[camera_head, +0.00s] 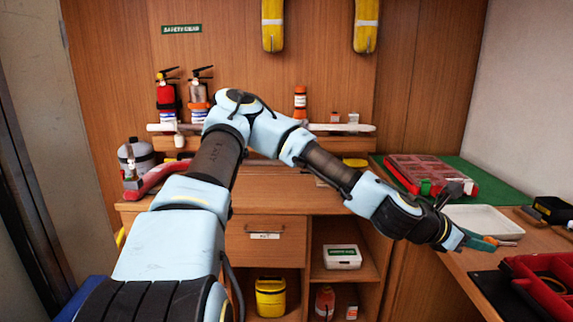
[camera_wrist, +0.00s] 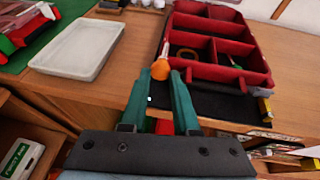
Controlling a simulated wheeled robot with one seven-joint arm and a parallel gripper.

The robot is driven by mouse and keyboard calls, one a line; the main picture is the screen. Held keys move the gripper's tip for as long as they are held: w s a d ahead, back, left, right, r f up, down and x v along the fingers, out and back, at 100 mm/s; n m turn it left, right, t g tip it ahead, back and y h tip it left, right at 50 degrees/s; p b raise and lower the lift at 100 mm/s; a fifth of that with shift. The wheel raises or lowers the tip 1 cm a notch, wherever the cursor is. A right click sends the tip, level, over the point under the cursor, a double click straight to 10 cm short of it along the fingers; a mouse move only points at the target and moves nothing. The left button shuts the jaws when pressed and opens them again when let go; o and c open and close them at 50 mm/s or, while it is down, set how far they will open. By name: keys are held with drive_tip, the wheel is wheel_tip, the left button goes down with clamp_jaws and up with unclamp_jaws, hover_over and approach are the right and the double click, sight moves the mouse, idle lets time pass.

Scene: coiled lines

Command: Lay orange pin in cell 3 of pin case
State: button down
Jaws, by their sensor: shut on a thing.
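My gripper (camera_head: 478,242) is shut on the orange pin (camera_wrist: 160,70), which sticks out past the green fingertips (camera_wrist: 174,80) above the wooden bench. The orange end and a thin pale length beyond it show in the wrist view; the rest is hidden between the fingers. An open red compartment box (camera_wrist: 222,48) stands on a black mat just beyond the gripper, also at the lower right of the head view (camera_head: 516,265). Another red case (camera_head: 425,172) with divided cells lies on the green mat. I cannot tell which is the pin case; no cell numbers are readable.
A white tray (camera_wrist: 75,50) lies left of my gripper on the bench and looks empty. A black and yellow tool (camera_head: 553,209) lies at the right. The bench's front edge runs below my gripper.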

drive_tip(key=w+a+f+n+t+y, duration=0.3)
drive_tip(key=w+a+f+n+t, duration=0.2)
drive_tip(key=w+a+f, duration=0.5)
drive_tip(key=w+a+f+n+t+y, duration=0.2)
drive_tip(key=w+a+f+n+t, duration=0.2)
drive_tip(key=w+a+f, duration=0.55)
drive_tip(key=w+a+r+n+t+y, duration=0.1)
drive_tip(key=a+n+y, duration=0.3)
drive_tip(key=a, duration=1.2)
drive_tip(key=w+a+r+n+t+y, duration=0.1)
drive_tip(key=w+a+n+t+y, duration=0.1)
drive_tip(key=a, duration=1.5)
drive_tip(key=w+n+y, duration=0.1)
drive_tip(key=n+y, duration=0.1)
drive_tip(key=shift+w+y, duration=0.2)
drive_tip(key=shift+y, duration=0.1)
